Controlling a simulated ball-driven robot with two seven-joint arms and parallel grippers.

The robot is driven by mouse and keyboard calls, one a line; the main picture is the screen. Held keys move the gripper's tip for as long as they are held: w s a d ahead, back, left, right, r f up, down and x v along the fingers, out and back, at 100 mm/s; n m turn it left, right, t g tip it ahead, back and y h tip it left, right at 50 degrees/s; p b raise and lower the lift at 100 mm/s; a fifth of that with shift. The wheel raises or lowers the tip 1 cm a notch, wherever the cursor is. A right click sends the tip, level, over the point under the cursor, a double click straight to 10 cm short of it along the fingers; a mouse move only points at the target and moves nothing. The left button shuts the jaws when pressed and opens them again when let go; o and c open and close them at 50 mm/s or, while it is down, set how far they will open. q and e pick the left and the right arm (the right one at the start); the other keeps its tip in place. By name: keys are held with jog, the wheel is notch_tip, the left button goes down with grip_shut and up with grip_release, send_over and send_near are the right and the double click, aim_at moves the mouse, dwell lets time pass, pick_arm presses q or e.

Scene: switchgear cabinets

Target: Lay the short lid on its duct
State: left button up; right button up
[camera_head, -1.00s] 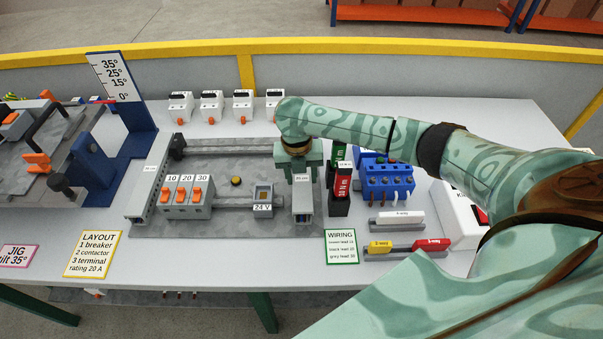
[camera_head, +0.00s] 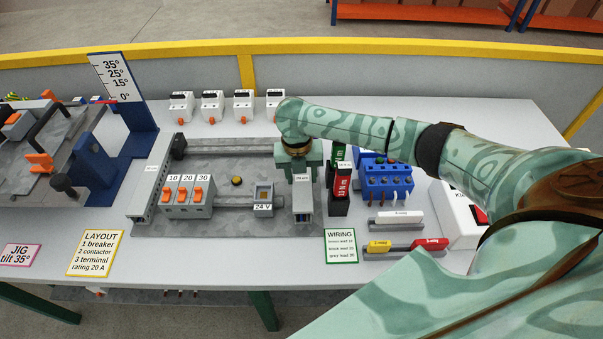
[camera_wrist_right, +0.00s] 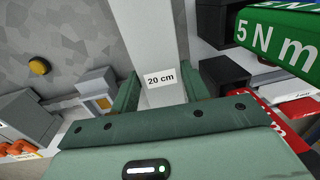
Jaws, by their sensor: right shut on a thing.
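The short lid (camera_wrist_right: 162,50) is a pale grey strip with a "20 cm" label. My right gripper (camera_wrist_right: 160,92) is shut on it, one finger on each side, in the right wrist view. In the head view my right gripper (camera_head: 300,172) points down over the lid (camera_head: 302,185) at the right end of the grey mounting plate. The lid lies over the short duct (camera_head: 304,212), whose open front end shows below it. I cannot tell whether the lid is fully seated, as the gripper hides most of it. My left gripper is not in view.
Green and red torque tools (camera_head: 341,185) stand close to the right of the gripper. A 24 V device (camera_head: 263,196) and a row of breakers (camera_head: 187,195) sit on the plate (camera_head: 230,222). A blue terminal block (camera_head: 388,178) stands further right.

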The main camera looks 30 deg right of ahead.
jog(key=shift+f, duration=0.3)
dwell(0.5)
jog(key=o, duration=1.1)
jog(key=shift+c, duration=0.2)
notch_tip(320, 180, up, 16)
jog(key=a+p, duration=0.1)
jog(key=p, duration=0.4)
jog(key=shift+w+r, duration=0.15)
jog(key=shift+w, duration=0.2)
jog(key=shift+s+a, duration=0.1)
